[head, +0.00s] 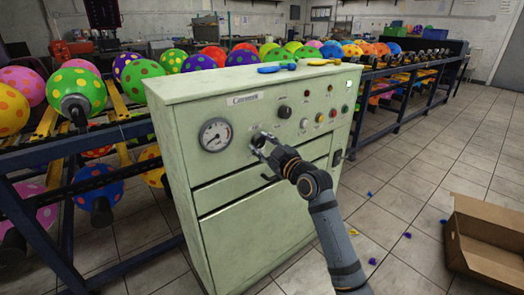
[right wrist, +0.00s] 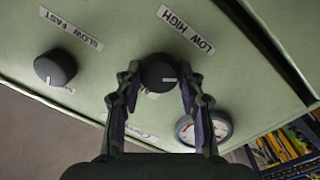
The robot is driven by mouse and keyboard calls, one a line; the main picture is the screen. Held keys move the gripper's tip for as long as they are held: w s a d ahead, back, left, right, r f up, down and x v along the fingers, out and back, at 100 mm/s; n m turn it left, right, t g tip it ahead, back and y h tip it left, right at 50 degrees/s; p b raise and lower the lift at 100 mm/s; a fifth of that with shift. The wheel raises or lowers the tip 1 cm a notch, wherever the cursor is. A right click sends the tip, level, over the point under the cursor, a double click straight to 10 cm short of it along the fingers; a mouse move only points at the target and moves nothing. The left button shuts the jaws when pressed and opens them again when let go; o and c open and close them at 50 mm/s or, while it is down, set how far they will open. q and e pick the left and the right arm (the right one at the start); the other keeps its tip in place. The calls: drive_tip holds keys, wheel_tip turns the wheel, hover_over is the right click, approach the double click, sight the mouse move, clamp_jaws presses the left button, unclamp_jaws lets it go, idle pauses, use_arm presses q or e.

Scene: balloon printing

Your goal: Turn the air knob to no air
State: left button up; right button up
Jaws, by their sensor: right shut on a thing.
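A pale green control cabinet (head: 255,190) stands in the middle of the head view. My right gripper (head: 264,152) is at its front panel, just right of the gauge. In the right wrist view, my right gripper (right wrist: 158,100) has its two fingers closed on a round black knob, which I take as the air knob (right wrist: 158,70). A "LOW HIGH" label (right wrist: 186,29) sits beside this knob. Its white pointer mark is turned toward the right of that view. In the head view the fingers mostly cover the knob. My left gripper is not in view.
A second black knob (right wrist: 55,68) has a "SLOW FAST" label. The round gauge (head: 215,135) is left of my gripper. Several buttons are on the panel's right. Balloon racks (head: 80,145) stand behind and left. An open cardboard box (head: 485,240) lies on the right floor.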

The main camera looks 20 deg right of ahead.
drive_tip(key=shift+f+n+b, duration=0.25)
drive_tip(key=shift+n+b, duration=0.05)
drive_tip(key=shift+n, duration=0.3)
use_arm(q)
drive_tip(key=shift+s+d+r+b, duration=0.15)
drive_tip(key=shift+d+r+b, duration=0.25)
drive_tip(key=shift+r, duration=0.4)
use_arm(e)
drive_tip(key=shift+n, duration=0.5)
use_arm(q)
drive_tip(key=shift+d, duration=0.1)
use_arm(e)
drive_tip(key=shift+r, duration=0.1)
drive_tip(key=o, duration=1.2)
drive_tip(key=shift+r, duration=0.1)
drive_tip(key=shift+c, duration=0.2)
drive_tip(key=v, duration=1.2)
